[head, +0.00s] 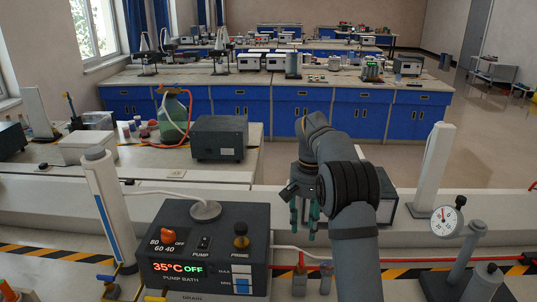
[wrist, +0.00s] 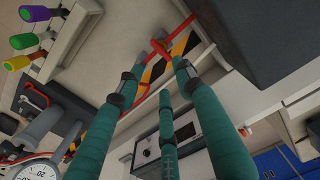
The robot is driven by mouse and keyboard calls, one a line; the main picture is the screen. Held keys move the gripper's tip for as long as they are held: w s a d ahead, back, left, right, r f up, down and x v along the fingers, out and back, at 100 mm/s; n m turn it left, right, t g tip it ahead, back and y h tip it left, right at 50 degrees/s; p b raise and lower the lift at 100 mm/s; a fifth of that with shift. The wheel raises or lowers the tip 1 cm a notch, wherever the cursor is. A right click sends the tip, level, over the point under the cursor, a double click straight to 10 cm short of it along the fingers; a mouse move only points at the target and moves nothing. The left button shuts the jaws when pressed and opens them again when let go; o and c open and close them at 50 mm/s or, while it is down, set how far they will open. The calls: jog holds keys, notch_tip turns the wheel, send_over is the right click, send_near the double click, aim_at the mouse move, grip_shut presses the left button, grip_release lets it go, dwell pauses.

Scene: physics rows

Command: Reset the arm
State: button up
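My arm reaches forward from the lower right of the head view, bent at the top. My gripper (head: 303,226) hangs from it with its teal fingers pointing down, above the bench behind the pump bath (head: 205,245). In the wrist view my gripper (wrist: 158,78) shows several teal fingers spread apart, with nothing between them. It is open and empty. The pump bath reads 35°C OFF and stands left of my arm.
A dial gauge (head: 445,221) on a grey fitting and a white column (head: 432,170) stand right of my arm. Another white column (head: 108,205) stands left of the pump bath. A red pipe (head: 400,262) runs along the front bench. A dark box (head: 219,138) sits behind.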

notch_tip(320, 180, down, 12)
jog(key=shift+r, duration=0.1)
dwell(0.4)
jog(key=shift+r, duration=0.1)
